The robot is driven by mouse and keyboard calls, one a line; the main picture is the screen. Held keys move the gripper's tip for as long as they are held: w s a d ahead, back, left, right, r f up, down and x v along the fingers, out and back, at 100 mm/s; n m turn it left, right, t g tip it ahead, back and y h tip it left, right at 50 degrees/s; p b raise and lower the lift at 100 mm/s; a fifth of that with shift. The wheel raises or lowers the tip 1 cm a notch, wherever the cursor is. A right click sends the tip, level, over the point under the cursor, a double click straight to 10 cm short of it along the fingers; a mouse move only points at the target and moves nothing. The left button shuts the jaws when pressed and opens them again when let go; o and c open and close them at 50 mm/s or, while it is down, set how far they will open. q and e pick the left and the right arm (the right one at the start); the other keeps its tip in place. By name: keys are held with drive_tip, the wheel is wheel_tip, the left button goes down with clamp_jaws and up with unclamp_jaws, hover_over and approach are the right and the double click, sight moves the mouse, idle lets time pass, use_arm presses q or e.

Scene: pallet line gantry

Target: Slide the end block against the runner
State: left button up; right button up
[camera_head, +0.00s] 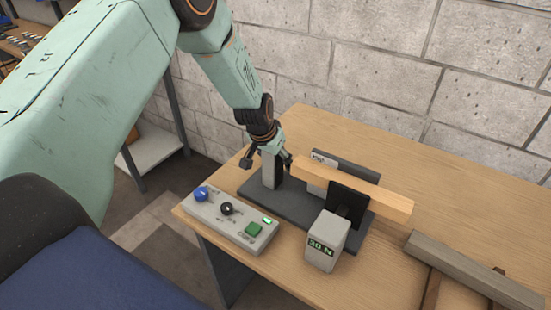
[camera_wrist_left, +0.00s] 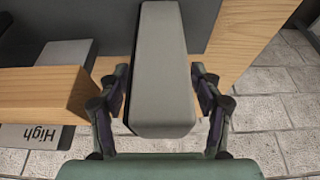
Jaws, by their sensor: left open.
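The end block (camera_head: 269,172) is a grey upright block at the left end of the dark base plate (camera_head: 300,208). The runner (camera_head: 365,193) is a pale wooden bar lying across the fixture to its right. In the left wrist view, the end block (camera_wrist_left: 163,60) lies between the spread fingers of my left gripper (camera_wrist_left: 160,88), with a gap at each side. The runner's end (camera_wrist_left: 75,92) shows to the left, apart from the block, with one finger near the gap. In the head view, my left gripper (camera_head: 268,152) is at the block's top, partly hiding it. My right gripper is out of view.
A grey gauge reading 30 N (camera_head: 322,244) with a black plate (camera_head: 346,204) stands before the runner. A dark rear fence (camera_head: 348,169) carries a High label. A control box (camera_head: 228,222) sits front left, a grey beam (camera_head: 470,268) front right. The table's right rear is clear.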

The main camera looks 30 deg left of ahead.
use_arm(q)
drive_tip(key=shift+r, duration=0.1)
drive_tip(key=v, duration=1.2)
drive_tip(key=shift+o, duration=0.3)
drive_tip(key=shift+w, duration=0.1)
